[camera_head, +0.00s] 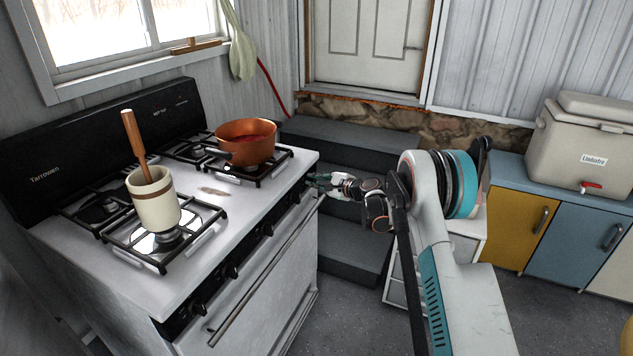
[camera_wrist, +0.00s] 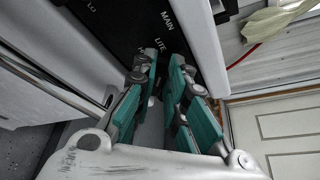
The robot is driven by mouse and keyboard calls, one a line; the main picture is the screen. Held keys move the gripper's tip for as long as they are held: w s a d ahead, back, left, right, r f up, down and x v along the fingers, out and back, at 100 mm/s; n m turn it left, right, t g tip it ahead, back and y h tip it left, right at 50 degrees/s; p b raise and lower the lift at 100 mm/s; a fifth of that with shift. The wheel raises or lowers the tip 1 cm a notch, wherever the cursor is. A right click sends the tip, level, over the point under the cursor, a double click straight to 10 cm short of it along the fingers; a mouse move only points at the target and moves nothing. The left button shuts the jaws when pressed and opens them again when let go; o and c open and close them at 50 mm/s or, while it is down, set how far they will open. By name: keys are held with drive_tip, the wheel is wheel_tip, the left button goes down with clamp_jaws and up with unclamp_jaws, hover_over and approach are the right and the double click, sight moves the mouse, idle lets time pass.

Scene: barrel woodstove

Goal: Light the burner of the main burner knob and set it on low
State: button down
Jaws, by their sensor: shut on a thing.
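The white stove (camera_head: 218,225) stands at left with a black control panel along its front edge. My gripper (camera_head: 312,180) is at the far right end of that panel. In the wrist view, its teal fingers (camera_wrist: 163,62) point at the black panel (camera_wrist: 115,28), beside the printed words MAIN and LITE; LO is printed at upper left. The fingers are shut on the main burner knob, which they mostly hide, so its setting cannot be read. A copper pot (camera_head: 246,141) with red contents sits on the back right burner grate. I see no flame under it.
A cream crock (camera_head: 154,203) with a wooden-handled utensil stands on a front left grate. Several other knobs (camera_head: 231,270) and an oven handle (camera_head: 265,285) line the stove front. Grey steps (camera_head: 345,250) lie behind my gripper; cabinets (camera_head: 575,225) and a cooler (camera_head: 580,150) stand right.

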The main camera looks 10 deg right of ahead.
drive_tip(key=shift+s+f+n, duration=0.1)
drive_tip(key=shift+n, duration=0.3)
idle(0.3)
drive_tip(key=c, duration=1.6)
unclamp_jaws()
